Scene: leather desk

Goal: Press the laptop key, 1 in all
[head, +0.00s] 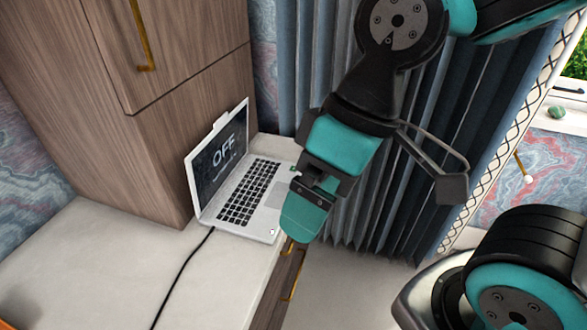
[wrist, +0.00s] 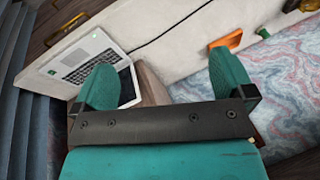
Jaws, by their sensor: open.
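The laptop (head: 248,196) sits open on the white desk, and its screen (head: 222,150) reads "OFF". Its black keyboard (head: 248,193) faces up on the silver base. The laptop (wrist: 75,52) also shows at upper left in the wrist view, partly hidden by a finger. I cannot single out one particular key. My gripper (head: 306,205) overlaps the right front side of the laptop in the head view; its height above the desk is hard to tell. In the wrist view my gripper (wrist: 166,82) has its two teal fingers wide apart, with nothing between them.
A wooden cabinet (head: 150,130) stands behind the laptop. A black cable (head: 183,272) runs from the laptop across the desk (head: 75,250). Blue curtains (head: 345,215) hang to the right. An orange object (wrist: 228,40) lies farther along the desk, whose left part is mostly clear.

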